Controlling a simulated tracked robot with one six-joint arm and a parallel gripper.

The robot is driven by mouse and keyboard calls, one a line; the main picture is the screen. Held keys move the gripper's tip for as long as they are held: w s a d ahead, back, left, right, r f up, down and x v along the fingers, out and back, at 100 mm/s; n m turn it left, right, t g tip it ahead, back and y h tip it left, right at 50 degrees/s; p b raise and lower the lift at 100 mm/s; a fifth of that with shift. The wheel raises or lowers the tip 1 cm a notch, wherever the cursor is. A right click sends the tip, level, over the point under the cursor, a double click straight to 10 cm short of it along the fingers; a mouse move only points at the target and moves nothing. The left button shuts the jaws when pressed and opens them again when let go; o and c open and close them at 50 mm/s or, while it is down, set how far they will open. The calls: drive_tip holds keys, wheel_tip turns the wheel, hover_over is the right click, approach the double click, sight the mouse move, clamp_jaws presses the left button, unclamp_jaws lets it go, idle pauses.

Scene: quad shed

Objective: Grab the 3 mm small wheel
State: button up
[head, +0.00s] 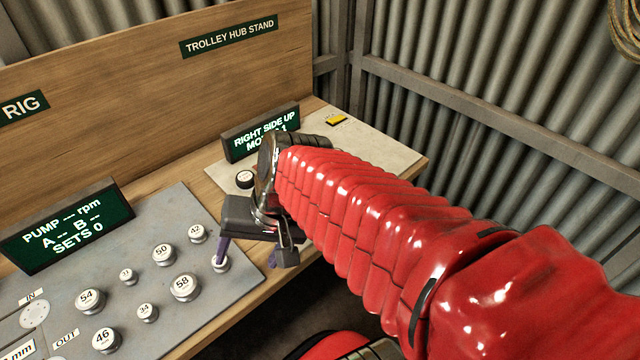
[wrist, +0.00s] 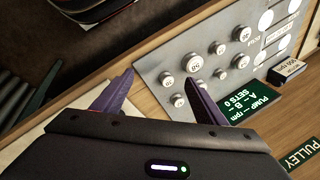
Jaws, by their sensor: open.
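Several silvery wheels with white numbered faces stand on a grey board (head: 190,325) in the head view. I read 54 (head: 90,299), 46 (head: 106,339), 58 (head: 184,286), 50 (head: 163,253), 42 (head: 197,233) and 34 (head: 147,312). A smaller wheel (head: 127,276) has a face too small to read. Another wheel (head: 220,265) is partly hidden by my left finger. I cannot tell which is the 3 mm small wheel. My gripper (head: 245,264) is open and empty above the board's right edge. In the wrist view a wheel (wrist: 166,80) shows between its purple fingers.
A pale hub stand plate (head: 385,150) lies to the right, with a dark-ringed wheel (head: 245,179) and a yellow block (head: 336,120). A RIGHT SIDE UP sign (head: 262,133) stands behind my gripper. A pump display (head: 68,226) stands behind the board. The bench front edge (head: 215,325) is close.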

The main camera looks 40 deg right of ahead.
drive_tip(key=w+d+f+m+t+y, duration=0.2)
drive_tip(key=w+d+m+t, duration=0.1)
drive_tip(key=d+m, duration=0.4)
drive_tip(key=w+d+f+m+t+y, duration=0.1)
drive_tip(key=w+d+f+m+t, duration=0.25)
drive_tip(key=m, duration=0.55)
drive_tip(key=s+d+f+m+t+h, duration=0.1)
drive_tip(key=d+m+h, duration=0.1)
drive_tip(key=d+m, duration=0.2)
drive_tip(key=s+d+f+m+t+h, duration=0.1)
drive_tip(key=d+m+h, duration=0.1)
drive_tip(key=d+m, duration=0.3)
drive_tip(key=s+d+f+m+t+h, duration=0.1)
drive_tip(key=d+m, duration=0.3)
drive_tip(key=d, duration=0.7)
drive_tip(key=shift+s+d+f+h, duration=0.1)
drive_tip(key=shift+f+h, duration=0.15)
drive_tip(key=shift+h, duration=0.25)
drive_tip(key=x, duration=0.8)
drive_tip(key=shift+r, duration=0.1)
drive_tip(key=shift+w, duration=0.35)
drive_tip(key=shift+w, duration=0.1)
